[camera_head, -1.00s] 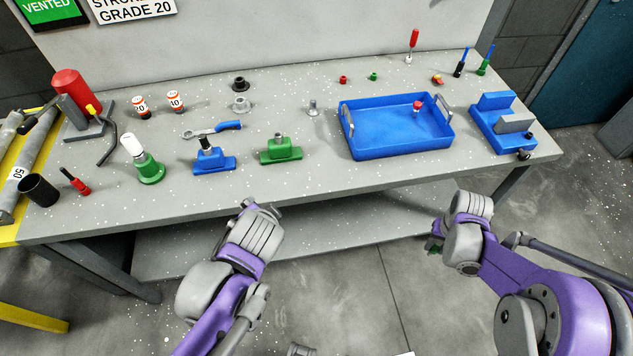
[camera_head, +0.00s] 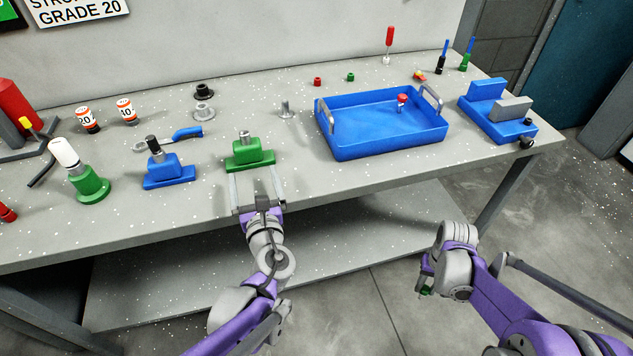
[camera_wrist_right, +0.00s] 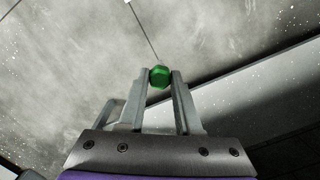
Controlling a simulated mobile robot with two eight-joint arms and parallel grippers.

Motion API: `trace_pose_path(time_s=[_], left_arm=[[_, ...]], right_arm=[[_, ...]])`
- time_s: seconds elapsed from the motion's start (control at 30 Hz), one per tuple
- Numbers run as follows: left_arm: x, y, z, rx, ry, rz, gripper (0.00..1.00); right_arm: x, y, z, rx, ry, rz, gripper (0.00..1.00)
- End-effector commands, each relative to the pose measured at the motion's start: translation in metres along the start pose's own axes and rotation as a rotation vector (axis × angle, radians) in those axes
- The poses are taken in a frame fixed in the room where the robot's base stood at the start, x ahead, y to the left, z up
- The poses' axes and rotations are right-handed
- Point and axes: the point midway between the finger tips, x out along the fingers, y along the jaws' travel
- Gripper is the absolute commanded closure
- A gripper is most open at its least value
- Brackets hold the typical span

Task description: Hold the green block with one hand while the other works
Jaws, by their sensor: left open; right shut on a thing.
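The green block (camera_head: 249,155) stands on the bench near its front edge, with a grey metal stud (camera_head: 244,137) upright in its top. My left gripper (camera_head: 253,178) is open, its two fingers pointing at the block from the front, one towards each side. I cannot tell whether they touch it. My right gripper (camera_head: 425,284) is off the front of the bench, over the floor. In the right wrist view my right gripper (camera_wrist_right: 160,74) is shut on a small green hexagonal piece (camera_wrist_right: 160,76), held at its fingertips.
A blue block (camera_head: 170,174) stands left of the green block, with a blue-handled wrench (camera_head: 186,133) behind. A blue tray (camera_head: 385,148) lies to the right, then a blue fixture (camera_head: 497,118). A green base with a white-topped post (camera_head: 92,187) stands further left.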

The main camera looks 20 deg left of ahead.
Motion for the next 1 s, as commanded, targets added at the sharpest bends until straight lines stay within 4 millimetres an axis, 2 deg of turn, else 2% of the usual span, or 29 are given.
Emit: trace_pose_path(time_s=[0.3, 0.5, 0.7, 0.97, 1.0], left_arm=[[0.062, 0.002, -0.001, -0.003, 0.002, 0.004, 0.0], [0.09, 0.002, -0.001, -0.004, 0.002, 0.004, 0.0], [0.102, 0.001, 0.0, -0.004, 0.002, 0.001, 0.0], [0.102, 0.001, 0.0, -0.005, 0.002, 0.001, 0.0], [0.102, 0.001, 0.0, -0.005, 0.002, 0.001, 0.05]], right_arm=[[0.009, 0.0, -0.001, 0.0, -0.002, 0.0, 1.0], [0.012, 0.0, -0.001, 0.0, -0.003, 0.0, 1.0], [0.013, 0.0, -0.001, 0.0, -0.004, 0.0, 1.0], [0.013, 0.0, -0.001, 0.0, -0.004, 0.0, 1.0], [0.013, 0.0, -0.001, 0.0, -0.004, 0.0, 1.0]])
